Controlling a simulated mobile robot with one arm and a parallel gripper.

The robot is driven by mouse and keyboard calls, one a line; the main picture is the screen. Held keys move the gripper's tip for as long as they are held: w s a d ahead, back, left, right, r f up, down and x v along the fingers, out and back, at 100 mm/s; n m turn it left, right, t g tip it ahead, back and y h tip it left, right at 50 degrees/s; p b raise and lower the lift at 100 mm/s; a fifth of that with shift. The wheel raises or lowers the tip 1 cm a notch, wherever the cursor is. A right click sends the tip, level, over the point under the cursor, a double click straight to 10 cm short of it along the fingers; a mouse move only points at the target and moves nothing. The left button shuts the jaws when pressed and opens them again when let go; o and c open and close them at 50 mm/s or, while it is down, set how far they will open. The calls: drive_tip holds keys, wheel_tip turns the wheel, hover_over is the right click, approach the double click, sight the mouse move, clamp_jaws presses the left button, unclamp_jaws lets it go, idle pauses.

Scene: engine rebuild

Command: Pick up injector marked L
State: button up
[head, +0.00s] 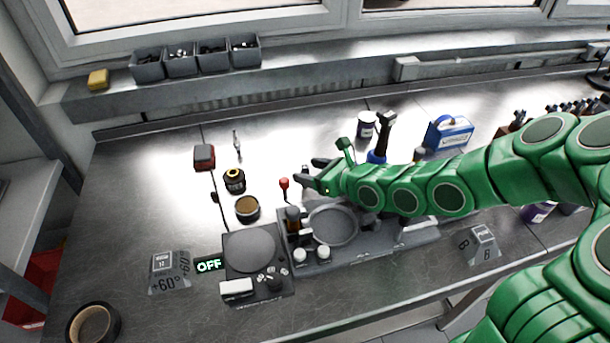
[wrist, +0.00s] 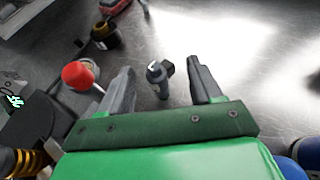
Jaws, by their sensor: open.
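My gripper (head: 314,176) is open above the bench; in the wrist view its two fingers (wrist: 160,72) are spread apart. A small dark grey-blue part (wrist: 157,88) with a pale mark on its end and a black side block shows between the fingers. It looks like an injector, and the mark is too small to read surely. Neither finger clearly touches it. In the head view it is mostly hidden by my gripper. A slim silver part (head: 237,143) lies farther back to the left; I cannot read any letter on it.
A red-knobbed lever (head: 284,184) stands close left of my gripper, also in the wrist view (wrist: 78,75). A machine with a round plate (head: 250,248) is in front. A black-and-yellow canister (head: 235,180) and brown-topped tin (head: 247,208) stand left.

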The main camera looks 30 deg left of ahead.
drive_tip(key=c, duration=1.1)
drive_tip(key=shift+r, duration=0.15)
